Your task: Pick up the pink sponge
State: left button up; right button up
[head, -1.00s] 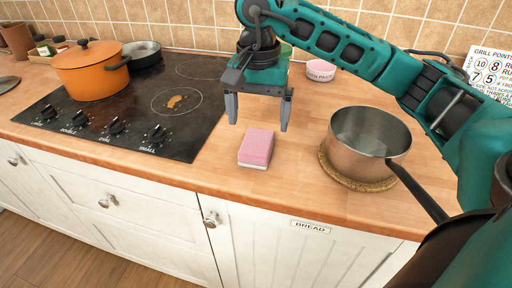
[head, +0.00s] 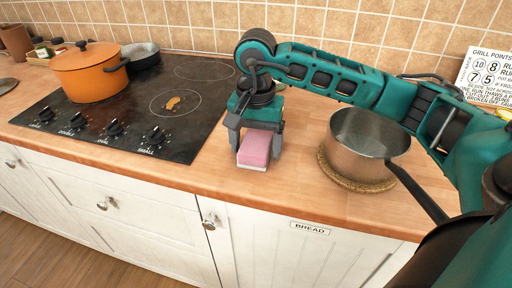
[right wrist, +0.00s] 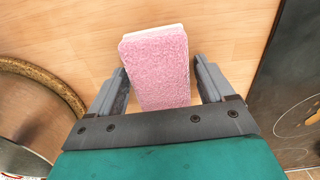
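The pink sponge (head: 254,151) with a white underside lies on the wooden counter near its front edge. It also shows in the right wrist view (right wrist: 157,62). My right gripper (head: 256,153) is open and low over the sponge, its two fingers on either side of it. In the right wrist view the gripper (right wrist: 160,82) shows small gaps between the sponge and both fingers. The far part of the sponge extends beyond the fingertips in that view. My left gripper is not in view.
A steel saucepan (head: 350,150) sits on a cork mat (head: 345,182) to the right, its dark handle pointing frontward. A black hob (head: 70,107) with an orange pot (head: 90,78) lies to the left. The tiled wall (head: 205,30) stands behind.

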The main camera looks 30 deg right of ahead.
aim_at(256, 142)
jog(key=c, duration=0.7)
jog(key=shift+c, duration=0.2)
notch_tip(256, 142, up, 20)
jog(key=p, duration=0.4)
jog(key=o, duration=0.5)
jog(key=c, duration=0.4)
jog(key=shift+c, duration=0.2)
